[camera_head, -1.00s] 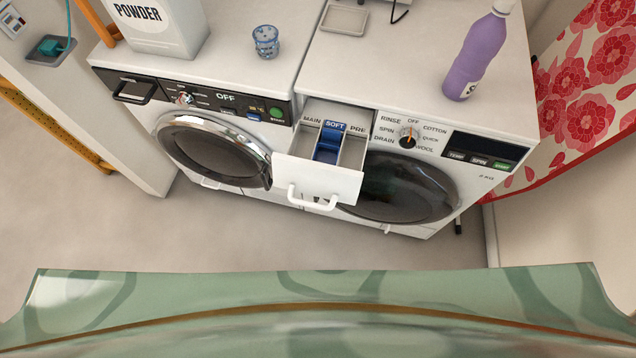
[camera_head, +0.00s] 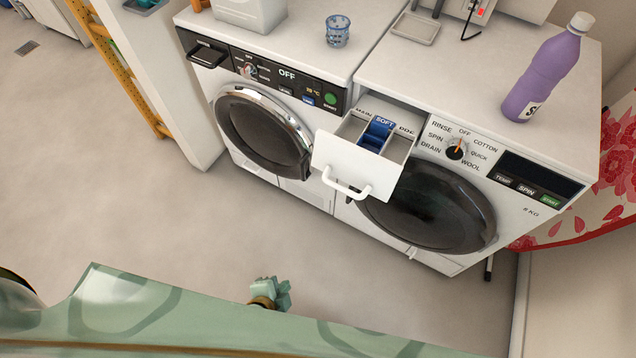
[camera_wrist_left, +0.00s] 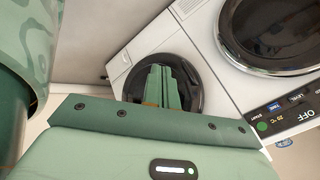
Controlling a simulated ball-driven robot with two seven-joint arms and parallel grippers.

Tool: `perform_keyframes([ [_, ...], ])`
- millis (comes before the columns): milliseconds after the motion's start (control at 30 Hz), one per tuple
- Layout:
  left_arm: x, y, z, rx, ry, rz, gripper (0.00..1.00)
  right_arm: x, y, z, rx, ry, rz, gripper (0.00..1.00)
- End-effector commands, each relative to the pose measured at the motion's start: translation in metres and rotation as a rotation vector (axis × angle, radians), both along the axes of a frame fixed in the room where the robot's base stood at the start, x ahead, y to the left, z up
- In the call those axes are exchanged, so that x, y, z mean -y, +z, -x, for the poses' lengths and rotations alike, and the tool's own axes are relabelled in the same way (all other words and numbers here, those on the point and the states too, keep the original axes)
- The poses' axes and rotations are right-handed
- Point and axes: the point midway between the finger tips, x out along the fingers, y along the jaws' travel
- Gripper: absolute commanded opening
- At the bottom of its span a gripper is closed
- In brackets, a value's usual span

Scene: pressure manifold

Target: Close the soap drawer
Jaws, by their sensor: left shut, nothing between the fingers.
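The soap drawer (camera_head: 346,167) is pulled well out of the right-hand washing machine (camera_head: 433,205). It has a white front with a bar handle (camera_head: 346,184) and a blue SOFT compartment (camera_head: 377,135) in the middle. My left gripper (camera_head: 280,292) is low in front of the machines, below and left of the drawer handle and apart from it. It is shut and empty. In the left wrist view its closed fingers (camera_wrist_left: 160,86) point toward the machines. My right gripper is not in view.
A left machine (camera_head: 262,130) with a round door stands beside the drawer. A blue patterned cup (camera_head: 338,31), a shallow tray (camera_head: 415,28) and a purple bottle (camera_head: 545,75) stand on top. A patterned red cloth (camera_head: 612,180) hangs at right. The floor in front is clear.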

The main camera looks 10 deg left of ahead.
Motion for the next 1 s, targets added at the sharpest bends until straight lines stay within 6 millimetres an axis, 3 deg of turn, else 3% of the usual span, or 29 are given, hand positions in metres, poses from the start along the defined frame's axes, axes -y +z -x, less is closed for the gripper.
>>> perform_keyframes([
  [67, 0.025, 0.029, -0.026, 0.137, -0.110, -0.039, 0.00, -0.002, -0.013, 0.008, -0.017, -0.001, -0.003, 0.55],
  [200, 0.063, 0.109, -0.068, 0.426, -0.290, -0.153, 0.00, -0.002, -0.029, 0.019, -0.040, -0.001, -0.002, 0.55],
  [300, 0.079, 0.168, -0.086, 0.613, -0.365, -0.246, 0.00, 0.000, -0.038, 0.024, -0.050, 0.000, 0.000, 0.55],
  [400, 0.085, 0.204, -0.094, 0.717, -0.395, -0.311, 0.00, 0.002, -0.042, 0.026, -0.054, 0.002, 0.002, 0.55],
  [567, 0.088, 0.218, -0.104, 0.760, -0.404, -0.339, 0.00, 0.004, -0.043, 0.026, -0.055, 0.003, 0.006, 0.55],
  [1000, 0.114, 0.193, -0.185, 0.755, -0.404, -0.336, 0.00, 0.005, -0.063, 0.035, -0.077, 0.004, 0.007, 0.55],
])
